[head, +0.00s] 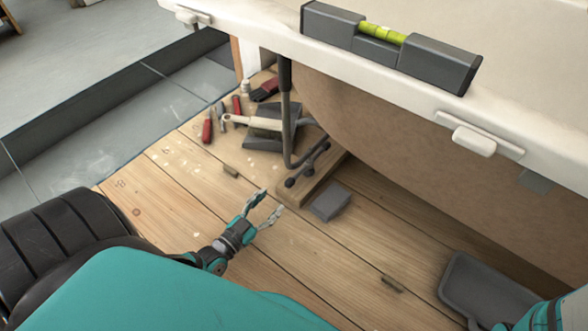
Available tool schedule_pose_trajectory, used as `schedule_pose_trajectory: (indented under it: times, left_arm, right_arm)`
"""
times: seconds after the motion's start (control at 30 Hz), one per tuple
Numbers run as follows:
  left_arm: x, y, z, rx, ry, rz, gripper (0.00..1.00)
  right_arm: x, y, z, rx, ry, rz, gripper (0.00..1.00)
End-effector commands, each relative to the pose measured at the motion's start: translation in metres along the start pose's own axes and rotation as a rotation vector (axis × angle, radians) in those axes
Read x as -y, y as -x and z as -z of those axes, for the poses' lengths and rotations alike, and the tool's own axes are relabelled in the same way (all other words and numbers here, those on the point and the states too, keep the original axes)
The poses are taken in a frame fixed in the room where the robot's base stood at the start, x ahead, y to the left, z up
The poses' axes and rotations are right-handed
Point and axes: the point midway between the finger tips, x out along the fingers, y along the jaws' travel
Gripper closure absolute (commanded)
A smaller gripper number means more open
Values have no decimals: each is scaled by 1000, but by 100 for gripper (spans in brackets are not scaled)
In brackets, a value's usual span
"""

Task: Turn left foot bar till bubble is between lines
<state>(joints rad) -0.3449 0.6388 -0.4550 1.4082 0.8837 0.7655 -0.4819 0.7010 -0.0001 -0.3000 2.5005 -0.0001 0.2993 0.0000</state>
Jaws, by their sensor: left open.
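The left foot bar (309,164) is a dark bar with round knobs, low at the foot of a bent dark upright, above a wooden block (301,193) on the floor. My left gripper (271,202) is open and empty, low over the floorboards, just in front and left of the block and apart from the bar. A grey spirit level (420,60) with a yellow-green vial (382,34) lies along the white tub rim (340,62). The bubble and lines are too small to tell apart. My right gripper is out of view; only a teal arm part shows at the lower right.
A dustpan with a pale-handled brush (262,122), red-handled tools (207,128) and a red brush (265,89) lie behind the bar. A grey block (330,203) lies right of the wooden block. A dark grey tray (485,290) is at lower right.

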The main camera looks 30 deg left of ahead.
Motion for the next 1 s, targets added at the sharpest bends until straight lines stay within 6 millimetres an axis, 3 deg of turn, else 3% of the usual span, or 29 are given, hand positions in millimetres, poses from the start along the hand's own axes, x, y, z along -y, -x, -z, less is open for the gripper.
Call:
schedule_pose_trajectory:
  times: [0.03,0.3,0.5,0.7,0.97,1.0]
  left_arm:
    - [-1,-13,-5,-5,1,1,51]
    - [-1,-71,-4,-6,1,1,51]
    - [-1,-102,-3,-4,1,1,51]
    - [0,-114,0,-1,0,0,51]
    - [0,-115,0,-1,1,0,51]
    - [0,-115,0,-1,1,0,55]
  right_arm:
    - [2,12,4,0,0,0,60]
    - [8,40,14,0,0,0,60]
    - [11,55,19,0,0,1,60]
    - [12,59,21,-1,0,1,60]
    - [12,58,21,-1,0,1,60]
    - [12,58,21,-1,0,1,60]
